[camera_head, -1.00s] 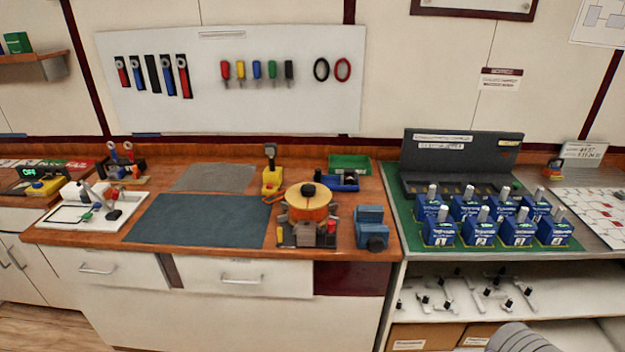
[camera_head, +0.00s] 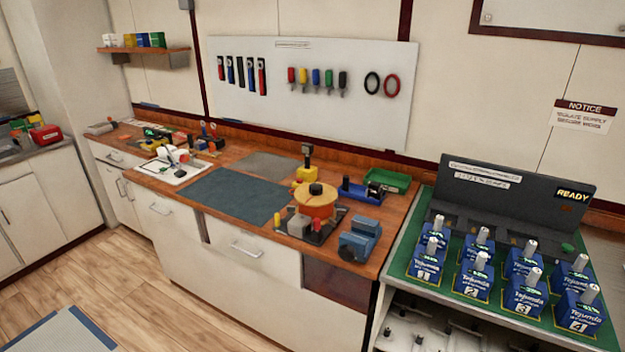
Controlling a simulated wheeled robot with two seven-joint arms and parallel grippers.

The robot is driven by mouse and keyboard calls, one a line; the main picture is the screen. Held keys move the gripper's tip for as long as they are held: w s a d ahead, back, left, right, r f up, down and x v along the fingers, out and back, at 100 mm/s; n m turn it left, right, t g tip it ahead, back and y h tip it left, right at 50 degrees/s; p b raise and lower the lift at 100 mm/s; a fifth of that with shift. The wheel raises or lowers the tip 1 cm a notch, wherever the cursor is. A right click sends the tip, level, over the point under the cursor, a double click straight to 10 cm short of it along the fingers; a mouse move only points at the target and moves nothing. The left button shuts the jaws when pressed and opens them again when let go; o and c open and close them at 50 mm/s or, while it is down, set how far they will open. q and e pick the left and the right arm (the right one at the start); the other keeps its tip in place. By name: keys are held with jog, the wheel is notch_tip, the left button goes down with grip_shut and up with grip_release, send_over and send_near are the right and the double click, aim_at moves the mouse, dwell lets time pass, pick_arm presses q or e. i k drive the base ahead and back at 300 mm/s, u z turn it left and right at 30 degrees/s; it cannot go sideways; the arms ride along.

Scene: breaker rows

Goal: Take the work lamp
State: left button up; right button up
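What looks like the work lamp (camera_head: 305,172) stands upright at the back of the wooden bench, with a yellow base and a dark head on a short post. It is behind an orange drum with a black knob (camera_head: 316,200) that covers part of the bench in front of it. Nothing is holding it. Neither of my grippers shows in the head view.
A blue tool (camera_head: 359,240) sits at the bench's right front corner. A green tray (camera_head: 387,180) and blue tray (camera_head: 358,193) lie right of the lamp. A dark mat (camera_head: 235,195) covers mid-bench. Blue breakers (camera_head: 476,275) stand on the right counter. Floor at left (camera_head: 100,270) is open.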

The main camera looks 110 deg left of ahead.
aim_at(307, 173)
jog(key=u, duration=3.95)
